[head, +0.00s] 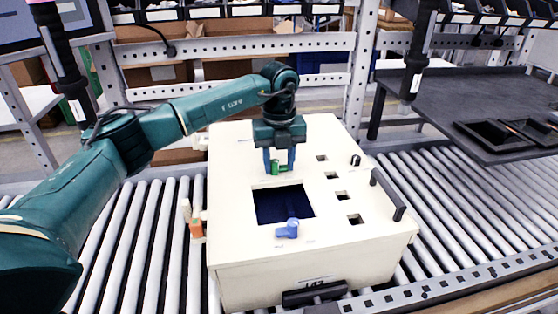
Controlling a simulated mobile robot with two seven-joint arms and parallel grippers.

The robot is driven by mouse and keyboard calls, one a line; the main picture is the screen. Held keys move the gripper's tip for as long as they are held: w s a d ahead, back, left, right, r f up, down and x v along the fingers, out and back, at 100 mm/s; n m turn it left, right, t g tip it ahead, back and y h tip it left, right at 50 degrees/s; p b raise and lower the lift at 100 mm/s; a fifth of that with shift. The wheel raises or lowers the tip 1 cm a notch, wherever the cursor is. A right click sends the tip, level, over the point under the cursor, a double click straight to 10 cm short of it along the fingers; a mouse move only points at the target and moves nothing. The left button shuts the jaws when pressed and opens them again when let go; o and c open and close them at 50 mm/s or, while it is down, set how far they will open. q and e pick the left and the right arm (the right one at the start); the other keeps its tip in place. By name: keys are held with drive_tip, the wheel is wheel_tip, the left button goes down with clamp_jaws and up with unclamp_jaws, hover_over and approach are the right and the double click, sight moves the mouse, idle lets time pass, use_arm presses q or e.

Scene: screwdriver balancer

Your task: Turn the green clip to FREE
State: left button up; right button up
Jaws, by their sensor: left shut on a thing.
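The green clip (275,168) sits on top of a cream box (240,246), just behind a dark square opening. My left gripper (280,163) points down over it, with its blue fingers closed on the clip. The fingers hide part of the clip, and its exact angle is hard to tell. A blue clip (287,229) sits at the front edge of the opening. Small markings on the lid are too small to read. My right gripper is not in view.
The box stands on a roller conveyor (462,206). Its lid has several small square holes and a black handle (388,194) at the right. An orange part (196,228) is on its left side. A dark table (480,100) with black trays stands at the back right.

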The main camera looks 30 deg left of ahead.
sight(279, 167)
use_arm(q)
drive_tip(key=o, duration=1)
drive_tip(key=shift+r, duration=0.1)
drive_tip(key=shift+r+b, duration=0.55)
drive_tip(key=shift+r, duration=6.05)
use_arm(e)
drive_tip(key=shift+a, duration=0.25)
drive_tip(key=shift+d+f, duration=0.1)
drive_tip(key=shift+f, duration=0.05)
